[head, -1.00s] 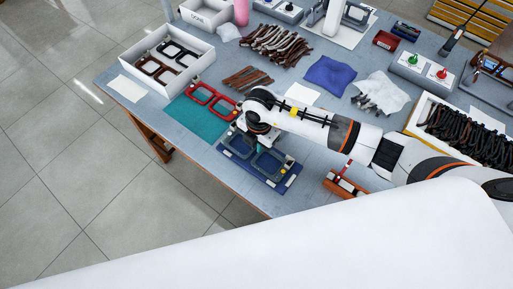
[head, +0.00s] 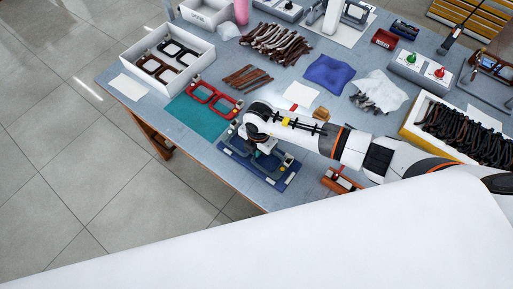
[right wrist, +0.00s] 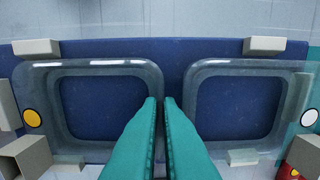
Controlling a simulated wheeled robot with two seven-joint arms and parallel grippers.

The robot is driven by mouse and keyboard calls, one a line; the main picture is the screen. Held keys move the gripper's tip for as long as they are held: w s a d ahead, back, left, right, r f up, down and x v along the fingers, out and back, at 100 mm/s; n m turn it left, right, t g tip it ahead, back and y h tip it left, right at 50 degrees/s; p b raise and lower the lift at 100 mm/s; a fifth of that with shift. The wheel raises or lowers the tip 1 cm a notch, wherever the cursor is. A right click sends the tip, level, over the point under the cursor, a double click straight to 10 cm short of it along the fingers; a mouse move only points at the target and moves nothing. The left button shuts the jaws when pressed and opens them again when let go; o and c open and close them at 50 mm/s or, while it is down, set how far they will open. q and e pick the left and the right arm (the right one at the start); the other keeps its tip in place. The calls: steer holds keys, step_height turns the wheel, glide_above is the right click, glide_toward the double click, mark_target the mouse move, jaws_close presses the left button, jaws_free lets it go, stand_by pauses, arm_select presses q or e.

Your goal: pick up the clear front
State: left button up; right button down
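The clear front (right wrist: 173,70), a see-through eyeglass frame with two lens openings, lies over a dark blue fixture (right wrist: 120,48) with grey blocks around its edges. My right gripper's teal fingers (right wrist: 159,100) point at the bridge between the two openings. Their tips are close together with a narrow gap, and they hide part of the bridge. I cannot tell whether they touch it or pinch it. In the head view my right gripper (head: 258,147) is over the blue fixture (head: 284,181), and my arm hides part of it. My left gripper is not in view.
A red front (head: 214,97) lies on a teal mat (head: 196,119) beside the fixture. A white tray (head: 140,75) with dark and brown fronts stands at the back left. An orange-red item (head: 343,180) lies right of the fixture. Brown temple pieces (head: 248,78) lie behind.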

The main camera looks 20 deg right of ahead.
steer(key=shift+r, duration=0.1)
step_height(320, 180, up, 10)
steer(key=b, duration=0.1)
steer(key=shift+b, duration=0.35)
steer(key=shift+s, duration=0.1)
stand_by(0.3)
